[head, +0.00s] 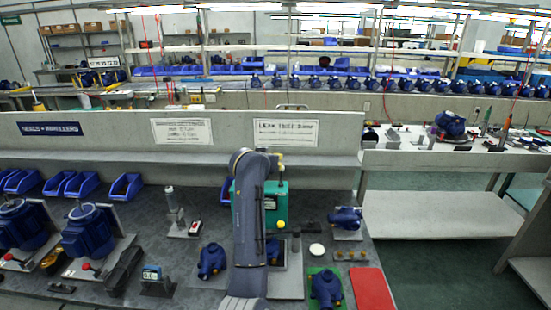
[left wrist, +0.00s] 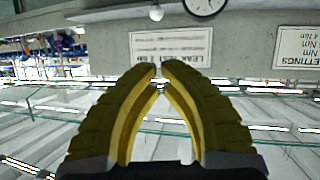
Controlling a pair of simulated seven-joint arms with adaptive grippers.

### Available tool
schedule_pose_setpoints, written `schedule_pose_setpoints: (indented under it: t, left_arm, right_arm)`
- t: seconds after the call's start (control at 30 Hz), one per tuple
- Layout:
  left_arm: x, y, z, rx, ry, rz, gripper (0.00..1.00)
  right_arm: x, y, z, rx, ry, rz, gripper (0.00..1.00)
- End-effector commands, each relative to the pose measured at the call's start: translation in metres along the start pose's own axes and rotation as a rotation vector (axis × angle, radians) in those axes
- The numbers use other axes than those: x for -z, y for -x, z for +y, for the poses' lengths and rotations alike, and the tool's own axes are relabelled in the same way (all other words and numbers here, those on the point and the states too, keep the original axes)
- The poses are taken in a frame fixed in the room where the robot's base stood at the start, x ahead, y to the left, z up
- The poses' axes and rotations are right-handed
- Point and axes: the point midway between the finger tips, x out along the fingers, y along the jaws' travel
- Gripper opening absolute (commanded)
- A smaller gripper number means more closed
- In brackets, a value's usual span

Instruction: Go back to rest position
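My left arm rises through the middle of the head view, above the bench. Its far end is beside a small yellow part (head: 280,162), perhaps my left gripper; its fingers are not clear there. In the left wrist view my left gripper (left wrist: 160,72) has two yellow ribbed fingers. Their tips come together with hardly any gap, and nothing is held between them. The wrist picture is upside down and faces the wall with the leak test sign (left wrist: 183,48). My right gripper is not in view.
On the bench stand a green box (head: 274,205) behind my arm, blue pumps (head: 211,260) and (head: 326,287), a red plate (head: 372,290) and motors (head: 88,232) at left. Blue bins (head: 125,187) line the back. A low wall (head: 100,150) with signs closes the bench.

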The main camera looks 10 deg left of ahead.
Motion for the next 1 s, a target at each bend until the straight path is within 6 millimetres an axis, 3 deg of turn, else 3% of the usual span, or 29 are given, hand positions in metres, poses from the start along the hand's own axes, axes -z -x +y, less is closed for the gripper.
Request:
schedule_pose_setpoints:
  t: [0.17,0.47,0.7,1.0]
  left_arm:
    - [-0.032,0.002,-0.012,0.028,-0.029,-0.028,0.00]
    - [-0.169,0.037,-0.063,0.147,-0.198,-0.156,0.00]
    - [-0.274,0.093,-0.096,0.217,-0.359,-0.269,0.00]
    - [-0.379,0.185,-0.122,0.255,-0.568,-0.409,0.00]
  right_arm:
    - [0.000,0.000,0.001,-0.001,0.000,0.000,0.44]
    - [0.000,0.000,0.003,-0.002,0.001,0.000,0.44]
    - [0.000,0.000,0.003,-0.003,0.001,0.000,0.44]
    - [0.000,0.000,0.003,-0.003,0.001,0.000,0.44]
